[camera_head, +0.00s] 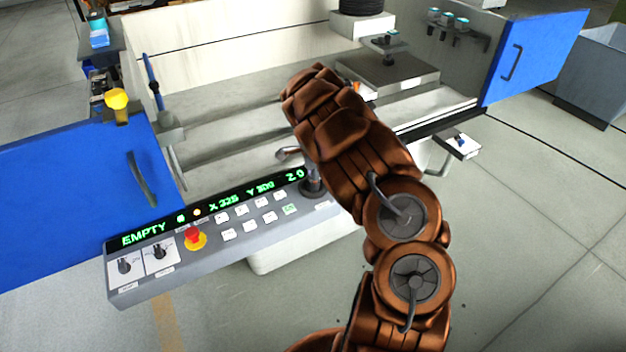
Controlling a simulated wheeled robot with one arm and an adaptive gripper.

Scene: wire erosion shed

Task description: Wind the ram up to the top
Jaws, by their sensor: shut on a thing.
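My copper-brown arm reaches from the lower right over the control panel (269,239). Its wrist end and my gripper are hidden behind the forearm, so what the jaws hold does not show. At the panel's right end stands a dark upright part (313,186). A silver curved part (288,153) juts out left of the forearm; I cannot tell whether it belongs to a handle or to my gripper. At the top, a black ribbed column above a white block (361,26) looks like the ram's lower end.
A red stop button (193,236) and two rotary switches sit on the panel's left. Blue doors stand at left (72,198) and right (535,55). A dark plate (388,72) lies in the machine bed. A small ledge (456,146) juts out right.

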